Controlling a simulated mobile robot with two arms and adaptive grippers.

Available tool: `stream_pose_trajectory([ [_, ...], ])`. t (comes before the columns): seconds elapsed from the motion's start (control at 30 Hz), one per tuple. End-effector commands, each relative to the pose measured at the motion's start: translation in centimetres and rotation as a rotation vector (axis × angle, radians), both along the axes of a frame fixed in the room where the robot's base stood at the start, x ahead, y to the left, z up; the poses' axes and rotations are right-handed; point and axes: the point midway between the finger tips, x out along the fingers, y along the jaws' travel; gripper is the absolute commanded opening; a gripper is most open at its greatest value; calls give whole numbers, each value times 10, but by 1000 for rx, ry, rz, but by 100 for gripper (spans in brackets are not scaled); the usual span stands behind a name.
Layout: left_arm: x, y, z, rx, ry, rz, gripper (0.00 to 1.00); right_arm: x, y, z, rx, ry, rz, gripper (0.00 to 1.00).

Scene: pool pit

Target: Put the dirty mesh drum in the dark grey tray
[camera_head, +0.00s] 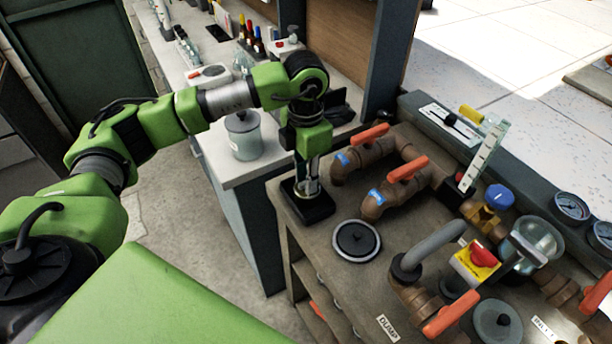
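My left gripper (308,183) points straight down at the left end of the brown bench, below my green wrist link. I cannot tell whether its fingers are open or shut, or whether anything is between them. A dark square-edged shape (313,212) lies right under it; I cannot tell whether this is the dark grey tray. I cannot make out the dirty mesh drum for certain. A greyish see-through bowl (540,238) stands among the pipes at the right. My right gripper is not in view.
Brown pipes with orange handles (407,168) stand right of the gripper. A round black lid (357,239) lies in front of them. A red-and-yellow switch (476,262) and gauges (571,205) are further right. A lidded grey pot (243,135) stands on the pale counter (213,150).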

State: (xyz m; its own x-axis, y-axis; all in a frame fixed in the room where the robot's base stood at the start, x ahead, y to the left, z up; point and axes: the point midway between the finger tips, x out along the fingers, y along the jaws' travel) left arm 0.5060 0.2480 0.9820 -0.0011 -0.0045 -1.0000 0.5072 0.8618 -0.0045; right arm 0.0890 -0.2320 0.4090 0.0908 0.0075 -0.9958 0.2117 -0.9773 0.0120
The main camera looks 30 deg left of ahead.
Motion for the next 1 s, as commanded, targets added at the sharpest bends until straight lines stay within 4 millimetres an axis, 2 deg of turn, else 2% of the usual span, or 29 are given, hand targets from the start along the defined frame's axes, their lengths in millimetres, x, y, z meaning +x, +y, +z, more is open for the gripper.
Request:
stream_pose_trajectory([
  [0.33,0,0,5,1,1,0,24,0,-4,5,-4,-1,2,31],
  [0.4,1,0,9,-1,-2,0,24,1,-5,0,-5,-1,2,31],
  [0.47,2,0,19,0,-4,1,24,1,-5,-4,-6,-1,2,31],
  [0.8,1,0,92,-1,-5,1,24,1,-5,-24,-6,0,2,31],
  [1.0,1,0,118,0,-1,-1,24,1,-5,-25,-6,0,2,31],
])
